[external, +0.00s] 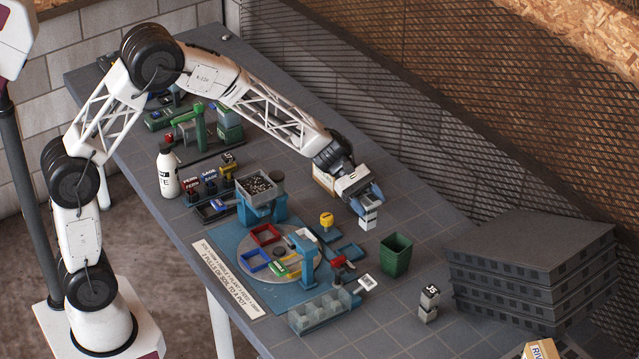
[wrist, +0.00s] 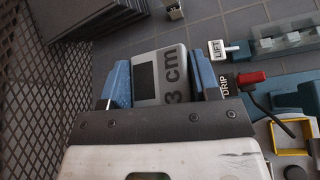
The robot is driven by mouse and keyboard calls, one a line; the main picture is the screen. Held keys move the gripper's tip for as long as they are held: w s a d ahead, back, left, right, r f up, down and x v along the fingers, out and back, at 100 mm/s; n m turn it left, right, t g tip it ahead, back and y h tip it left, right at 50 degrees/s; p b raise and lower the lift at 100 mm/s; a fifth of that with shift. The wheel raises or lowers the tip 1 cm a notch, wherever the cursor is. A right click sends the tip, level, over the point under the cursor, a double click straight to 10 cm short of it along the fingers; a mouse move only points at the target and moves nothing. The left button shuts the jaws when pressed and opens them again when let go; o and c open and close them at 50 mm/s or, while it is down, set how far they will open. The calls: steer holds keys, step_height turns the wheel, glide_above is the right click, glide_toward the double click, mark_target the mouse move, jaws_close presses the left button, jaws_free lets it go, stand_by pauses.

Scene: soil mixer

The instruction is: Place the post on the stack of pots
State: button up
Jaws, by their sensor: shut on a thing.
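A dark green square pot (external: 396,256) stands to the right and nearer the camera, apart from the post. Its open top faces up; I cannot tell how many pots are nested there. The pot does not show in the wrist view.
Dark slatted trays (external: 530,270) are piled at the right. A small grey block stack marked "J5" (external: 429,302) stands nearer the front. The soil mixer station (external: 270,262) with red and yellow levers lies left of the pot. Mesh fencing runs behind the table.

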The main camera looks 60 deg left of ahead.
steer(key=s+a, duration=0.2)
steer(key=s, duration=0.7)
steer(key=shift+r, duration=0.15)
steer(key=shift+w, duration=0.1)
steer(key=w+d, duration=0.2)
steer(key=w, duration=0.5)
steer(key=w+d+f, duration=0.1)
steer(key=w+d, duration=0.1)
steer(key=w, duration=0.6)
steer(key=shift+d+f, duration=0.25)
steer(key=shift+d, duration=0.15)
steer(key=shift+f, duration=0.15)
steer(key=shift+f, duration=1.6)
steer(key=shift+f, duration=0.15)
